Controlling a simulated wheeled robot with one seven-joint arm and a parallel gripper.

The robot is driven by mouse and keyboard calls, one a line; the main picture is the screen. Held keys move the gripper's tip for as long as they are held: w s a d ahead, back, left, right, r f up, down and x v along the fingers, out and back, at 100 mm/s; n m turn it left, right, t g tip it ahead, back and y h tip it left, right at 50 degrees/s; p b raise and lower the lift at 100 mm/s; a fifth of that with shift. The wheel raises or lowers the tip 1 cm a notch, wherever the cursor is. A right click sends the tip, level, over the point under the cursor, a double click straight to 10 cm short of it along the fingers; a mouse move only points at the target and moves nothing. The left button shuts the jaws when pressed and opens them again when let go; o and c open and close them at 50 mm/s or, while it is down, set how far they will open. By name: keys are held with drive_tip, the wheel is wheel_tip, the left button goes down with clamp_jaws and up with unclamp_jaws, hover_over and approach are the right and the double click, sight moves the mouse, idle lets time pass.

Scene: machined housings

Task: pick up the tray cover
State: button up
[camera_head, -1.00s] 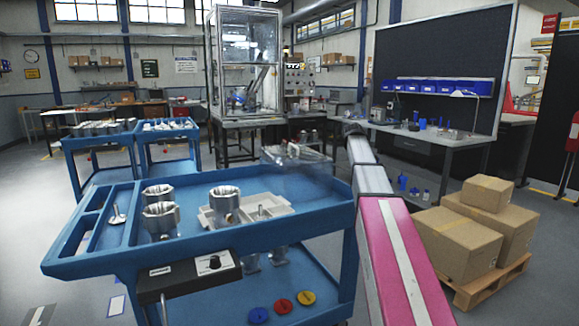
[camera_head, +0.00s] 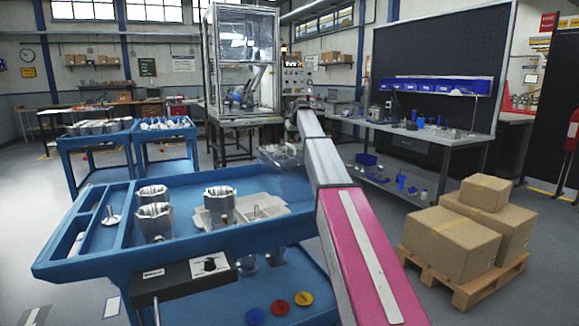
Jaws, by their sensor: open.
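A clear, see-through box-like shape (camera_head: 276,157) stands at the far edge of the blue cart (camera_head: 90,262), just left of my arm. It may be the tray cover, but its outline is faint and my arm hides its right part. A pale tray (camera_head: 272,226) lies on the cart top, with one metal housing (camera_head: 219,206) at its left end and a small upright pin in it. My arm reaches forward over the cart's right side. My gripper does not show; it is hidden beyond the far end of the arm.
Two more housings (camera_head: 154,222) stand left of the tray. A black control box (camera_head: 182,276) is on the cart's front edge. Cardboard boxes (camera_head: 452,243) on a pallet stand right of the cart. A workbench (camera_head: 440,134) and a glazed machine enclosure (camera_head: 243,65) are behind.

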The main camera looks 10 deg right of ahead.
sight(290, 145)
drive_tip(key=shift+s+d+f+x, duration=0.1)
drive_tip(key=shift+s+x, duration=0.05)
drive_tip(key=shift+x, duration=1.25)
drive_tip(key=shift+s+d+f+x, duration=0.1)
drive_tip(key=shift+s+x, duration=0.05)
drive_tip(key=shift+x, duration=1.25)
clamp_jaws()
